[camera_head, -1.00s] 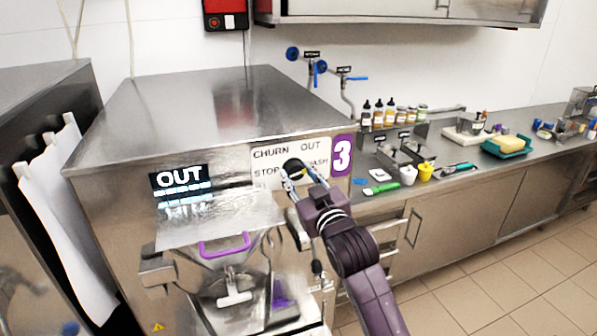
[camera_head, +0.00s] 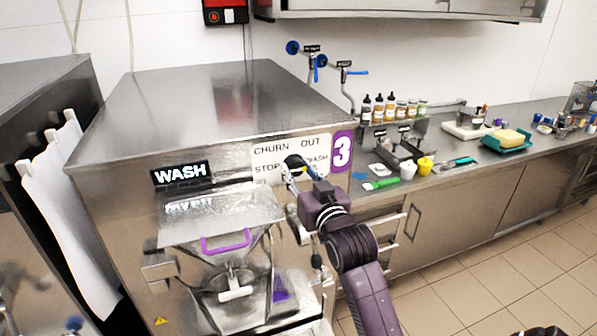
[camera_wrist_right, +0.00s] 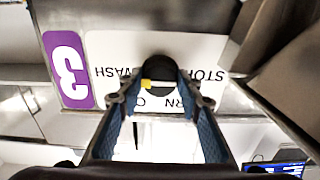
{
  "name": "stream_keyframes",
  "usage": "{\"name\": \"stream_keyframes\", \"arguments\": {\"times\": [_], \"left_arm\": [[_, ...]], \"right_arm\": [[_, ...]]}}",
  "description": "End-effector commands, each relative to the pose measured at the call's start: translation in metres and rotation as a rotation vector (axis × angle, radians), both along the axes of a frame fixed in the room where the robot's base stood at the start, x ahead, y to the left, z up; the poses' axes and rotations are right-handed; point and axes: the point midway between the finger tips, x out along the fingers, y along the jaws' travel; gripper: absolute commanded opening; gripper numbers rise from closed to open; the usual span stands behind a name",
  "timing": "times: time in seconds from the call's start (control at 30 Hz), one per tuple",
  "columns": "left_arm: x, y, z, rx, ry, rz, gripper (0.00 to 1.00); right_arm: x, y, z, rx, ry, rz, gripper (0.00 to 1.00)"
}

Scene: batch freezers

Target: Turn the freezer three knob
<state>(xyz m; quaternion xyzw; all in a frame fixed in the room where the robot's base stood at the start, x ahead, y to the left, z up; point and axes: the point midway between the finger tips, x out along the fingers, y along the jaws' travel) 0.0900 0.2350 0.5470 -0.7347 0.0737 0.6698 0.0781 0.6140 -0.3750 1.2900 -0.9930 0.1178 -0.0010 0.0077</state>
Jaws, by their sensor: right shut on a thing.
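Freezer three, a steel machine (camera_head: 215,100) with a purple "3" label (camera_head: 342,151), stands in front of me. Its black knob (camera_head: 294,161) sits on a white panel (camera_head: 262,153) marked CHURN, OUT, STOP and WASH. The knob's yellow mark points toward WASH. The display (camera_head: 181,173) reads WASH. My right gripper (camera_head: 293,173) is shut on the knob, and its fingers partly hide the panel. In the right wrist view, the knob (camera_wrist_right: 160,68) sits between the blue-padded fingertips (camera_wrist_right: 158,88). My left gripper is not in view.
Below the display are a steel chute lid (camera_head: 215,213) and a purple handle (camera_head: 226,241). A counter (camera_head: 460,185) to the right holds bottles (camera_head: 378,108), cups and a teal tray (camera_head: 506,142).

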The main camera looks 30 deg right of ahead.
Motion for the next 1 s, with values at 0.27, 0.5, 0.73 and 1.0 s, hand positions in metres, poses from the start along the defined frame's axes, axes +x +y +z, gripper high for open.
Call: {"name": "stream_keyframes", "arguments": {"times": [0.27,0.5,0.73,1.0], "left_arm": [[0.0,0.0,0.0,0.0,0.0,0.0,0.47],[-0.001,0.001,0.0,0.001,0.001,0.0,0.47],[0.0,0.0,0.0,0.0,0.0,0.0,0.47],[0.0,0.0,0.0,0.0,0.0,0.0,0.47]], "right_arm": [[0.0,0.0,0.001,0.0,-0.002,0.0,0.51],[-0.003,0.001,0.0,0.0,0.0,0.0,0.51],[-0.035,0.009,-0.001,-0.001,0.002,0.001,0.51],[-0.068,0.016,0.0,0.001,-0.001,0.0,0.51]]}}
